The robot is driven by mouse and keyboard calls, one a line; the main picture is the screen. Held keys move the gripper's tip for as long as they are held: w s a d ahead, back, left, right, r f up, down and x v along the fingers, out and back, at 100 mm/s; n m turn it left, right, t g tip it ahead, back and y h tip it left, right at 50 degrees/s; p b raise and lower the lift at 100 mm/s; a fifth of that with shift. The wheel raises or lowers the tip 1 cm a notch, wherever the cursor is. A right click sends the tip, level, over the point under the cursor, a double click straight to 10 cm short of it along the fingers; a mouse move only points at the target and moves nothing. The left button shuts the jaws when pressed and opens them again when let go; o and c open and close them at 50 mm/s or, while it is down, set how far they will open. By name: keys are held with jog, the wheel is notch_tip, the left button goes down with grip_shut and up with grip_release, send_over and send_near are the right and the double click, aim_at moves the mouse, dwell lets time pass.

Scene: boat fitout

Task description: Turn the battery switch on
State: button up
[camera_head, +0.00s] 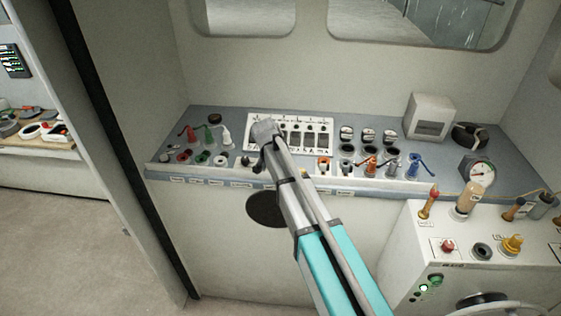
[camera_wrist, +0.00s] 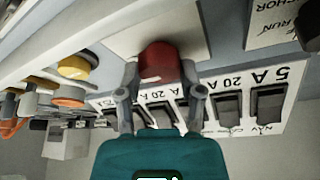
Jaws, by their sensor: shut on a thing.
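In the wrist view a red knob (camera_wrist: 158,62), which appears to be the battery switch, stands on a pale plate (camera_wrist: 190,32). My gripper (camera_wrist: 159,74) has one finger on each side of the knob and is shut on it. The knob's pointer and any on or off marks are hidden or unreadable. In the head view my gripper (camera_head: 257,162) is over the front of the console, just below the white breaker panel (camera_head: 322,123). My arm hides the red knob there.
The breaker panel's black rockers (camera_wrist: 228,105) are close beside my fingers. A yellow knob (camera_wrist: 73,67) and an orange one (camera_wrist: 68,102) are to the left. In the head view several coloured levers (camera_head: 371,165) flank my arm. A white box (camera_head: 429,115) stands at the back right.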

jog(key=shift+w, duration=0.15)
jog(key=o, duration=1.1)
jog(key=shift+w+f, duration=0.1)
jog(key=shift+o, duration=0.3)
